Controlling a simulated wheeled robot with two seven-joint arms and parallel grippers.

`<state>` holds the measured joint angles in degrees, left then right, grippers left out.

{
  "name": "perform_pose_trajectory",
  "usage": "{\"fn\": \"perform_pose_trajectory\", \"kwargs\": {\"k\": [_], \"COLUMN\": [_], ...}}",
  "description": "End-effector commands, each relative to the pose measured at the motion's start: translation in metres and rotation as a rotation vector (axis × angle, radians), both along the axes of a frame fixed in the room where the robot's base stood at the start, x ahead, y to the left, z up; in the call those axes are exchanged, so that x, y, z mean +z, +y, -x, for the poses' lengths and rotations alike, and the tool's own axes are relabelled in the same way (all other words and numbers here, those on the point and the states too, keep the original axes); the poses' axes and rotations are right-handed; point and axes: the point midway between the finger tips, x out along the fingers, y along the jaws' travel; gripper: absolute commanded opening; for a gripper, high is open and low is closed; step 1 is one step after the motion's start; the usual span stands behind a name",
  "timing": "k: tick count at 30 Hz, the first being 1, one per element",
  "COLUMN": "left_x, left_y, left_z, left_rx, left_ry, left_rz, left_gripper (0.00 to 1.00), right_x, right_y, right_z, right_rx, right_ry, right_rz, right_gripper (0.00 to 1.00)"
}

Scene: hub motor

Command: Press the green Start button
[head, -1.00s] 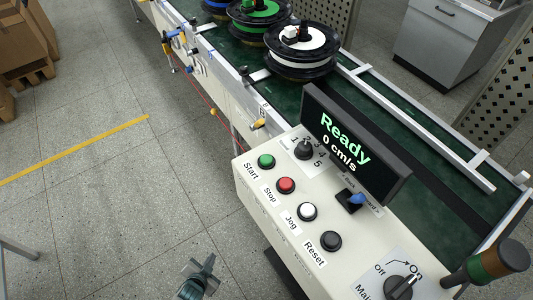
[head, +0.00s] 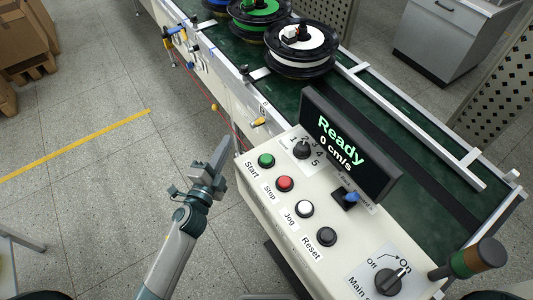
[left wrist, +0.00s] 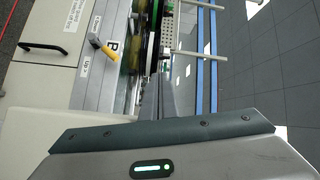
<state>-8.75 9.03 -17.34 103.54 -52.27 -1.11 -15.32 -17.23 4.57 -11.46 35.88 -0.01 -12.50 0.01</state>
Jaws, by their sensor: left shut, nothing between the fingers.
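The green Start button (head: 266,160) is at the far left end of the button row on the white control panel (head: 290,232), with a "Start" label beside it. My left gripper (head: 221,153) is shut and empty, to the left of the Start button and apart from it, beside the panel's edge. In the left wrist view the gripper's dark body fills the lower part, and the Start button does not show. My right gripper is not in view.
Stop (head: 285,183), Jog (head: 304,208) and Reset (head: 326,236) buttons follow along the panel. The display (head: 345,148) reads "Ready, 0 cm/s". A conveyor (head: 400,125) with spools (head: 301,46) runs behind. Open floor lies left of the panel.

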Motion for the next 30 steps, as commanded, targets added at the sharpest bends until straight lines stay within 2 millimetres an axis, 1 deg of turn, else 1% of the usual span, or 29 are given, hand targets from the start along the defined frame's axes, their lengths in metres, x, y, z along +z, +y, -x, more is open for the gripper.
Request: {"fn": "perform_pose_trajectory", "kwargs": {"k": [1,2,3,5,6,8,9,11,12,14,15,17,19,21,23,26,27,29,30], "left_x": [0.029,0.043,0.061,0.089,0.106,0.132,0.148,0.171,0.183,0.201,0.209,0.216,0.216,0.21,0.202,0.185,0.178,0.17,0.165], "left_y": [-0.007,-0.012,-0.019,-0.031,-0.04,-0.055,-0.066,-0.083,-0.096,-0.117,-0.131,-0.151,-0.169,-0.182,-0.187,-0.187,-0.183,-0.175,-0.167], "left_z": [-0.002,-0.001,-0.001,0.002,0.004,0.01,0.015,0.024,0.031,0.044,0.054,0.068,0.082,0.093,0.099,0.101,0.099,0.095,0.09], "left_rx": [-0.024,-0.04,-0.061,-0.098,-0.125,-0.17,-0.202,-0.255,-0.296,-0.364,-0.413,-0.488,-0.575,-0.658,-0.728,-0.841,-0.884,-0.944,-0.981], "left_ry": [-0.064,-0.1,-0.149,-0.23,-0.286,-0.374,-0.436,-0.534,-0.604,-0.716,-0.796,-0.907,-1.023,-1.126,-1.2,-1.296,-1.321,-1.345,-1.35], "left_rz": [-0.033,-0.054,-0.087,-0.14,-0.18,-0.247,-0.296,-0.38,-0.445,-0.556,-0.642,-0.776,-0.937,-1.104,-1.253,-1.508,-1.61,-1.76,-1.854], "left_gripper": [0.0,0.0,0.0,0.0,0.0,0.0,0.0,0.0,0.0,0.0,0.0,0.0,0.0,0.0,0.0,0.0,0.0,0.0,0.0], "right_x": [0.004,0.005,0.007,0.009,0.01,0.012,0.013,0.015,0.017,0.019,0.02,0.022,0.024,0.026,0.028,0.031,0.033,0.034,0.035], "right_y": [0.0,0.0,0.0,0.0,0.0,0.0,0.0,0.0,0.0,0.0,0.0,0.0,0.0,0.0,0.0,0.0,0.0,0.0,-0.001], "right_z": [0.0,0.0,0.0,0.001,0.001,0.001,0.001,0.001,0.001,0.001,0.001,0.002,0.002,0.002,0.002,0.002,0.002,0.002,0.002], "right_rx": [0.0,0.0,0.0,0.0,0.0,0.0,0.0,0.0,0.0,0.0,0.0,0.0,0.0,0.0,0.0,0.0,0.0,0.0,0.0], "right_ry": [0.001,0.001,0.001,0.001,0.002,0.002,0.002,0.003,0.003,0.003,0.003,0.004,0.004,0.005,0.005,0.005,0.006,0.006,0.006], "right_rz": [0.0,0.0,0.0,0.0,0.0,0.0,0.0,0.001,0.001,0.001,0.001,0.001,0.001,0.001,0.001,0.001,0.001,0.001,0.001], "right_gripper": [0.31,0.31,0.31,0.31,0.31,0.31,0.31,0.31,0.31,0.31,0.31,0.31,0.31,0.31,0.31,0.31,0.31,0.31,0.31]}}
